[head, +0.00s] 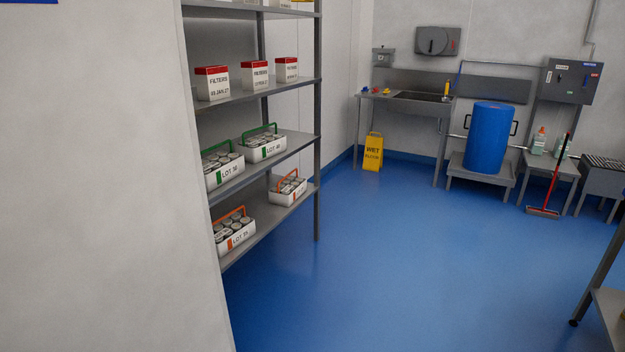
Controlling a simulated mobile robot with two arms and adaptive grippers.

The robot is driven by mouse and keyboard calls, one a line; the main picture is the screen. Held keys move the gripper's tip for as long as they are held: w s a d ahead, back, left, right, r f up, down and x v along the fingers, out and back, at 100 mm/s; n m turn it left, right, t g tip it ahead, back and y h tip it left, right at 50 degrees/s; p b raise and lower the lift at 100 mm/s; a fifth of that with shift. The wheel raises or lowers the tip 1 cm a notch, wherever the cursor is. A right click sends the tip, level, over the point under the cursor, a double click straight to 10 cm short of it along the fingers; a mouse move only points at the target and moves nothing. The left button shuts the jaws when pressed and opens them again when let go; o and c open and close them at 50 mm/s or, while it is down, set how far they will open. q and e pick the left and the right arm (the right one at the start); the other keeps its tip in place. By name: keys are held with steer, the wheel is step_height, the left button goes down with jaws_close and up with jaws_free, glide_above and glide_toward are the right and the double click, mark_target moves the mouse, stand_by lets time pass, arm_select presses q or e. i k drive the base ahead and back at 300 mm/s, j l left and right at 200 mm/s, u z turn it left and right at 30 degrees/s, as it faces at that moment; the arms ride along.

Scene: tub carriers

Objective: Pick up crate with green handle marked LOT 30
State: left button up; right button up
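Two white crates with green handles stand on a middle shelf of the grey rack at left. The nearer green-handled crate (226,174) is partly cut off by the wall edge; its label seems to read LOT 30, though the last digit is hard to tell. The farther green-handled crate (266,150) has a LOT label whose number is too small to read surely. Both hold several cans, and their handles are raised. Neither of my grippers is in view.
Two orange-handled crates (235,242) (288,195) stand on the shelf below. FILTERS boxes (213,87) stand above. A white wall (100,180) blocks the near left. The blue floor (400,260) before the rack is clear. A yellow wet-floor sign (373,153) stands farther back.

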mark_target(221, 167)
steer(key=i+l+u, duration=0.15)
steer(key=i+u, duration=0.15)
steer(key=i, duration=0.2)
steer(key=i+l+u, duration=0.3)
steer(key=i, duration=0.15)
